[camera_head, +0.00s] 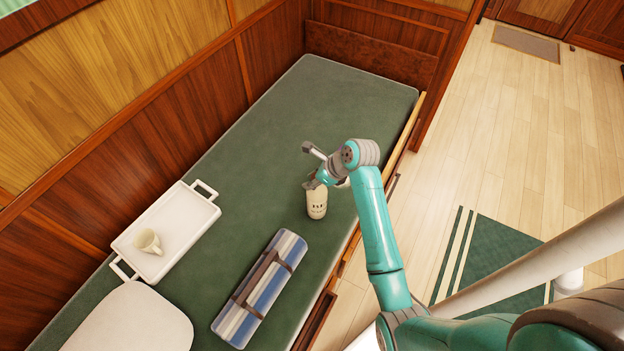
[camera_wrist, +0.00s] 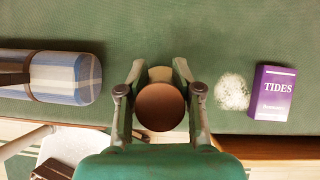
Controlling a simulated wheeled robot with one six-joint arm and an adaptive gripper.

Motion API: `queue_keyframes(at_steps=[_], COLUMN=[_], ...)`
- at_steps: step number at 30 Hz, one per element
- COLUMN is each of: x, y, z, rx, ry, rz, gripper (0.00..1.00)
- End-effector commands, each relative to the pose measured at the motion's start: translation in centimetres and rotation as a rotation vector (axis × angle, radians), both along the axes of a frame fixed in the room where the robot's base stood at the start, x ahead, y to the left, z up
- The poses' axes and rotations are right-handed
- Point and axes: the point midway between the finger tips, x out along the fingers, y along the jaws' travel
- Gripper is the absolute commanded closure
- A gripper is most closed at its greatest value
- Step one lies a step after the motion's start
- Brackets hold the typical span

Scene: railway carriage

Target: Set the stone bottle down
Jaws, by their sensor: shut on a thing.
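The stone bottle (camera_head: 317,204) is cream with dark lettering and upright at the green berth (camera_head: 330,105). In the wrist view its round brown top (camera_wrist: 160,107) shows between the fingers. My gripper (camera_head: 318,183) is shut on the upper part of the bottle, with one finger on each side in the wrist view (camera_wrist: 159,92). The bottle's base is over or on the berth's green surface; I cannot tell whether it touches. My gripper hides the bottle's neck in the head view.
A rolled striped blanket (camera_head: 262,288), a white tray (camera_head: 180,222) with a cream mug (camera_head: 147,242), and a white cushion (camera_head: 130,322) lie on the berth. A purple box (camera_wrist: 273,92) and a white fuzzy patch (camera_wrist: 232,92) are right of the bottle in the wrist view. The far berth is clear.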

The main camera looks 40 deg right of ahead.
Motion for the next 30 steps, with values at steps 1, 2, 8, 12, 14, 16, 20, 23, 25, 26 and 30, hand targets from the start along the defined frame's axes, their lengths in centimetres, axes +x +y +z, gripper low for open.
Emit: queue_keyframes(at_steps=[1, 2, 8, 12, 14, 16, 20, 23, 25, 26, 30], x=[0.1, 0.1, 0.1, 0.1, 0.1, 0.1, 0.0, 0.0, -0.1, -0.1, -0.6], y=[0.0, 0.0, 0.0, 0.0, 0.0, 0.0, 0.0, 0.0, 0.0, 0.0, -0.4], z=[0.1, 0.0, -0.2, -0.3, -0.3, -0.3, -0.4, -0.5, -0.4, -0.4, 0.6], rx=[0.000, 0.000, 0.000, 0.000, 0.000, 0.000, 0.000, 0.001, 0.001, 0.001, 0.000], ry=[-0.002, -0.002, -0.002, -0.002, -0.002, -0.002, -0.001, 0.002, 0.002, 0.002, -0.001], rz=[0.000, 0.000, 0.000, 0.000, 0.000, 0.000, -0.001, 0.000, 0.000, 0.000, -0.001], gripper=[1.00, 1.00, 1.00, 0.65, 0.50, 0.36, 0.36, 0.36, 0.36, 0.36, 0.36])
